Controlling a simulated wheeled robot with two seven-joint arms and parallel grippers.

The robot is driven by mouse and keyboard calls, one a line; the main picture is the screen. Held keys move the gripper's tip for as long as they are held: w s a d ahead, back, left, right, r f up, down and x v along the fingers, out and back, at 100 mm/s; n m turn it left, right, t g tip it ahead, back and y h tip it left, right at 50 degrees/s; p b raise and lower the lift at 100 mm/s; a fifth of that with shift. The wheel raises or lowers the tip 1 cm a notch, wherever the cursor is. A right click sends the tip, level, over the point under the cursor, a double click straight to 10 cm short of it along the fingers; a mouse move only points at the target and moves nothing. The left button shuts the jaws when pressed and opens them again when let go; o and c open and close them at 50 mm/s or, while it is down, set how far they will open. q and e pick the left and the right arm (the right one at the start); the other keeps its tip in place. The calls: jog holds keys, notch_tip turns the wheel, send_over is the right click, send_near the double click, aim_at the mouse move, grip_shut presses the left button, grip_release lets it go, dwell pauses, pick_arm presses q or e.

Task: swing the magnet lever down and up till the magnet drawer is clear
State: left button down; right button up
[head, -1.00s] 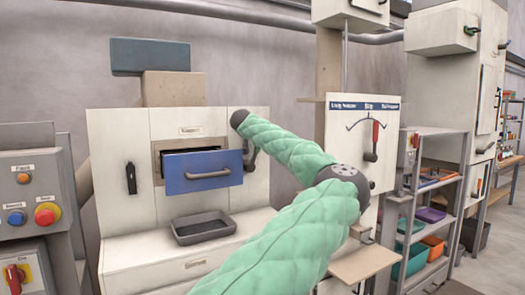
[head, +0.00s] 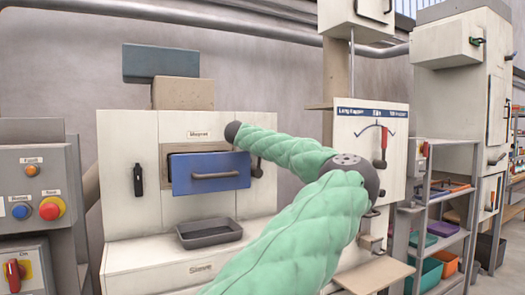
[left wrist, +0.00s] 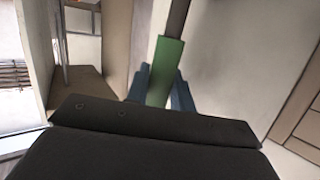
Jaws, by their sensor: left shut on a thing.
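The blue-fronted magnet drawer (head: 210,173) stands partly out of its opening in the pale cabinet, under a label. A dark handle (head: 258,169) shows beside it on the right panel, partly behind my green-padded arm. In the left wrist view my left gripper (left wrist: 161,80) is shut on a green grip (left wrist: 166,62) at the end of a dark bar (left wrist: 179,18). I take this for the magnet lever, though its mounting is out of frame. In the head view I cannot see the left gripper or the green grip. My right gripper is in neither view.
A grey tray (head: 208,233) sits on the ledge below the drawer. A black handle (head: 138,180) is on the left panel. A button box (head: 35,185) stands at left. A gauge panel with a red-handled lever (head: 383,145) and a shelf of bins (head: 440,230) stand at right.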

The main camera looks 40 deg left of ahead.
pick_arm(q)
jog(key=shift+f, duration=0.2)
dwell(0.3)
jog(key=c, duration=1.5)
grip_release()
jog(key=shift+r, duration=0.1)
jog(key=shift+r, duration=0.15)
jog(key=shift+r, duration=0.3)
jog(key=r, duration=0.1)
jog(key=d+r, duration=0.1)
jog(key=r, duration=0.1)
jog(key=shift+w+r, duration=0.1)
jog(key=shift+r, duration=0.2)
jog(key=w+d+r+b, duration=0.1)
jog(key=d+r, duration=0.5)
jog(key=d, duration=0.4)
jog(key=shift+d+r, duration=0.25)
jog(key=shift+d, duration=0.05)
